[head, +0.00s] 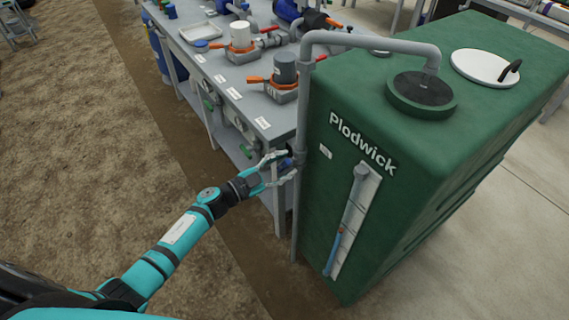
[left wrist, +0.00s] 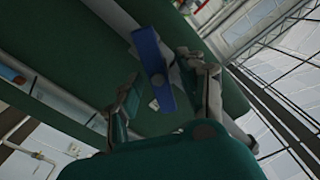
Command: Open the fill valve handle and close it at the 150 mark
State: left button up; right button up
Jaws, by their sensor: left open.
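The blue fill valve handle (head: 287,162) is on the grey vertical pipe (head: 302,120) at the left side of the green tank (head: 410,180). My left gripper (head: 284,167) is open at the handle, with one finger above it and one below. In the left wrist view the blue handle (left wrist: 150,62) shows between the two spread fingers; contact cannot be told. The sight gauge (head: 352,215) on the tank front has blue liquid in its lower part and a small red marker near the liquid's top. Its numbers are too small to read. My right gripper is out of view.
A grey skid bench (head: 225,85) with orange-handled units stands left of the tank, close to my left gripper. The pipe arches over to the tank's dark round inlet (head: 422,92). A white lid (head: 486,66) sits behind it. Bare soil (head: 90,130) is open at left.

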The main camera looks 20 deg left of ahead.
pick_arm(q)
jog(key=shift+w+d, duration=0.15)
jog(key=shift+w, duration=0.05)
grip_shut()
jog(key=shift+m, duration=0.3)
jog(key=m+b, duration=0.1)
jog(key=m, duration=0.2)
jog(key=m+b, duration=0.1)
jog(key=m, duration=0.1)
jog(key=shift+s+d+f+b, duration=0.1)
jog(key=shift+s+f+b, duration=0.05)
jog(key=shift+f+b, duration=0.15)
jog(key=m+b, duration=0.3)
jog(key=m, duration=0.3)
jog(key=shift+f, duration=0.1)
jog(key=shift+m, duration=0.5)
